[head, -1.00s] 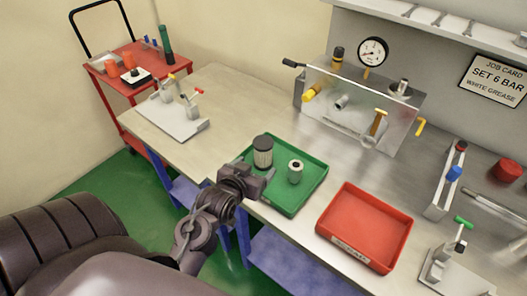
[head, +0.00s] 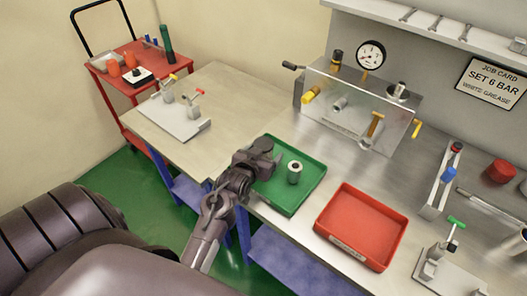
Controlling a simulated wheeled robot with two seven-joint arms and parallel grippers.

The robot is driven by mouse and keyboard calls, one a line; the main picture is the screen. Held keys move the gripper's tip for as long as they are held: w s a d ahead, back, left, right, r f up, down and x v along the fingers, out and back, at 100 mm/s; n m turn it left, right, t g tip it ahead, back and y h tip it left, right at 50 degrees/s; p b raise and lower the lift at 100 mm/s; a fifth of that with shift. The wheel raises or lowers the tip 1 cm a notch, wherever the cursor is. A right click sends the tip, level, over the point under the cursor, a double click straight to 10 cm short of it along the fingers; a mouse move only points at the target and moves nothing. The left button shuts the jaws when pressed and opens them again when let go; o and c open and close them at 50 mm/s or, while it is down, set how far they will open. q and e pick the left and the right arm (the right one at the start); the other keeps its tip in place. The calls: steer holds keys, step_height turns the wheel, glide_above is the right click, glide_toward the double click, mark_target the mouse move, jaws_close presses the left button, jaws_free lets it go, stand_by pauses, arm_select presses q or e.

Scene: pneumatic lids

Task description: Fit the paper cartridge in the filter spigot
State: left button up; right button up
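A green tray (head: 309,185) sits on the bench. A small pale cylindrical cartridge (head: 294,172) with a dark hole in its top stands upright in it. The taller pleated cartridge with a dark cap, in the tray's left part a second ago, is now covered by my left gripper (head: 262,162). This gripper is over the tray's left part; its fingers cannot be made out, nor whether it touches or holds that cartridge. Behind the clear panel (head: 345,123) are several fittings, among them a silver stub (head: 340,103); I cannot tell which is the filter spigot. My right gripper is not in view.
A red tray (head: 362,262), empty, lies right of the green one. A gauge (head: 371,54) stands above the panel. A pale fixture plate (head: 178,122) with clamps is at the left; another clamp (head: 446,247) stands at lower right. Bench between panel and trays is clear.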

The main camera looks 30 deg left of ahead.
arm_select(q)
steer(key=c, duration=1)
steer(key=shift+c, duration=0.4)
steer(key=shift+r, duration=0.15)
